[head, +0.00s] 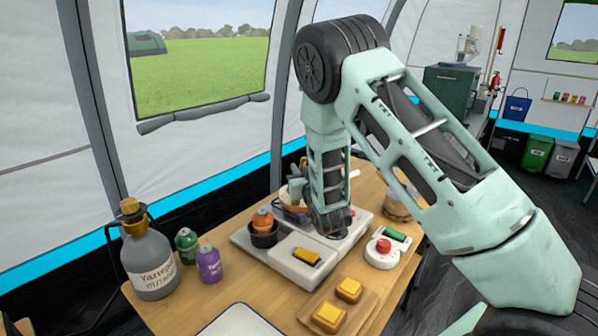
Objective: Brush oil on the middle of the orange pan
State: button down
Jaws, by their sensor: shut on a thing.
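The orange pan (291,209) shows only in part at the back of the pale cooking unit, with my arm in front of it. My gripper (298,191) is low over the pan area, left of my wrist. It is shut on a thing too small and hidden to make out. I cannot tell a brush or any oil apart here. The middle of the pan is hidden, and so is whether anything touches it. A pale stick end (355,173) shows right of my wrist; I cannot tell what it belongs to.
On the wooden table (178,308) stand a dark cup with an orange-topped thing (263,226), a large grey bottle (150,262), green (187,246) and purple (209,264) bottles, a red-button device (382,252) and a board with yellow-topped pieces (338,306). A clear container (397,207) stands right.

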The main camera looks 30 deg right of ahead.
jog(key=shift+d+b, duration=1.25)
jog(key=shift+d, duration=2.85)
jog(key=shift+w+a+b, duration=0.2)
jog(key=shift+a+b, duration=0.3)
jog(key=shift+a, duration=0.95)
jog(key=shift+w+a+b, duration=0.25)
jog(key=shift+a+b, duration=0.2)
jog(key=shift+a, duration=0.95)
jog(key=shift+w+a+b, duration=0.2)
jog(key=shift+a+b, duration=0.3)
jog(key=shift+a, duration=0.95)
jog(key=shift+w+f+b, duration=0.1)
jog(key=shift+w+b, duration=0.25)
jog(key=shift+w, duration=0.25)
jog(key=shift+d, duration=0.15)
jog(key=shift+d+b, duration=1.35)
jog(key=shift+d, duration=2.75)
jog(key=w+a+b, duration=0.1)
jog(key=a+b, duration=0.1)
jog(key=a, duration=0.6)
jog(key=shift+w+a+b, duration=0.15)
jog(key=shift+a+b, duration=0.1)
jog(key=shift+b, duration=0.15)
